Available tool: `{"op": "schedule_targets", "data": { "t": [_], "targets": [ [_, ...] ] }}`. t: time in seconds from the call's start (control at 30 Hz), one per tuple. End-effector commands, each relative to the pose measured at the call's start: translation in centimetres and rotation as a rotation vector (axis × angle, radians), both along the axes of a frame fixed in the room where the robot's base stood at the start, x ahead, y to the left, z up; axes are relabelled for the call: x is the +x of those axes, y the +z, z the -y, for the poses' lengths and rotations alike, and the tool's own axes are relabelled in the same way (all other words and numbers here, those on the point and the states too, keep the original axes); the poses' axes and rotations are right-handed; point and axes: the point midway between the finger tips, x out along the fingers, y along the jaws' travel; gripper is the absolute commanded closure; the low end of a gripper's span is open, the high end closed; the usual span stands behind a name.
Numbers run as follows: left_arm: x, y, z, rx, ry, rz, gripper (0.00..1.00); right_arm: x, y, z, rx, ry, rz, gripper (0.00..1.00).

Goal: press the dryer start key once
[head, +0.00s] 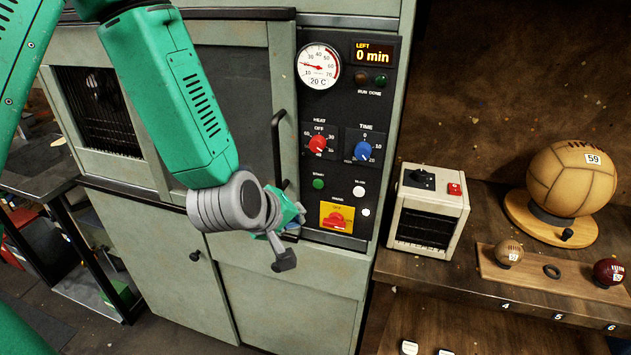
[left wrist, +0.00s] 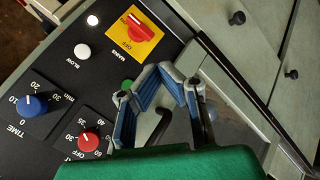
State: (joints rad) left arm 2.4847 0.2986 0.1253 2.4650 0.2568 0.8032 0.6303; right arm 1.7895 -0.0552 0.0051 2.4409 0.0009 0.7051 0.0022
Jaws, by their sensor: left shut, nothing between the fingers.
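The dryer's control panel (head: 384,100) is upright on the green-grey cabinet. Its green start key (head: 318,184) shows just above and right of my left gripper (head: 290,215). In the left wrist view the green key (left wrist: 127,84) is partly covered by a finger. There my left gripper (left wrist: 165,78) is shut and empty in front of the panel's edge. Whether it touches the panel I cannot tell. The display (head: 373,54) reads 0 min left. The run and done lamps look dark.
A door handle (head: 278,145) stands out at left. A small cream box (head: 429,209) and ball (head: 571,178) are right.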

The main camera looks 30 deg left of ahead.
Motion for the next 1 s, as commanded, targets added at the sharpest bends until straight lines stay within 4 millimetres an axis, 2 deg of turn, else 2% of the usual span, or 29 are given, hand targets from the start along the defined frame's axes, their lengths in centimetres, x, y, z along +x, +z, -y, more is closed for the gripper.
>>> {"op": "schedule_targets", "data": {
  "t": [0.17, 0.33, 0.8, 1.0],
  "targets": [
    [0.0, 0.0, 0.1, 0.002, -0.002, -0.001, 1.0, 0.0, 0.0, 0.0, 0.0, -0.001, 0.0, 1.0],
    [0.8, -0.2, -0.6, -0.002, 0.0, -0.002, 1.0, 0.0, 0.1, 0.0, -0.001, -0.001, 0.0, 1.0],
    [6.9, -0.1, -2.1, -0.002, -0.001, -0.001, 1.0, 0.0, 0.6, 0.0, 0.0, 0.0, 0.0, 1.0],
    [8.2, -0.1, -2.0, 0.001, -0.002, -0.001, 1.0, 0.0, 0.8, 0.0, 0.0, -0.001, 0.0, 1.0]
  ]
}}
